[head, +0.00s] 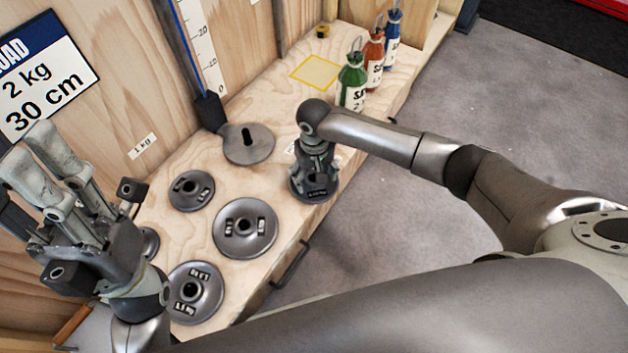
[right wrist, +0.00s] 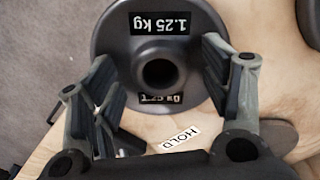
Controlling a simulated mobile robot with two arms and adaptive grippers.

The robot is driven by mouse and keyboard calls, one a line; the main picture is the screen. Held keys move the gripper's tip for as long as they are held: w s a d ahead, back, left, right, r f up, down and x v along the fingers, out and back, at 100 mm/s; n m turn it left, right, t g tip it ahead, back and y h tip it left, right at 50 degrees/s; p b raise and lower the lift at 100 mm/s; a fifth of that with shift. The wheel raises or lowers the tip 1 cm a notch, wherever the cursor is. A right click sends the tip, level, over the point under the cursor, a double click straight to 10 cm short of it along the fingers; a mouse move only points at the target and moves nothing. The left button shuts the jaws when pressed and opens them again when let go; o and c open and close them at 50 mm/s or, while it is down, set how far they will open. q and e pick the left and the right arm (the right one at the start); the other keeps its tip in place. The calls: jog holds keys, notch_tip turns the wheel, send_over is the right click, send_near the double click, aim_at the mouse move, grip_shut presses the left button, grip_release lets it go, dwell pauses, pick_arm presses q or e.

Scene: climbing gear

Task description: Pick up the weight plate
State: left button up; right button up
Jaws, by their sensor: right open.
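A dark grey weight plate (head: 326,189) lies near the front edge of the wooden bench, under my right gripper (head: 315,163). The right wrist view shows this plate (right wrist: 135,70) with a "1.25 kg" label and a raised hub with a hole. There my right gripper (right wrist: 158,62) is open, its fingers on either side of the hub with gaps; I cannot tell whether they touch the plate. My left gripper (head: 28,150) is raised at the left, apart from the bench, its fingers apart and empty.
More plates lie left on the bench: a large one (head: 262,233), a smaller one (head: 180,190) and a front one (head: 205,290). A dark disc with a post (head: 263,143) stands behind. Green (head: 343,82), red (head: 373,68) and blue (head: 391,45) bags stand at the back right. A yellow-outlined square (head: 315,73) is clear.

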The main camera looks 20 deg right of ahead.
grip_shut()
dwell(0.3)
jog(key=shift+w+r, duration=0.1)
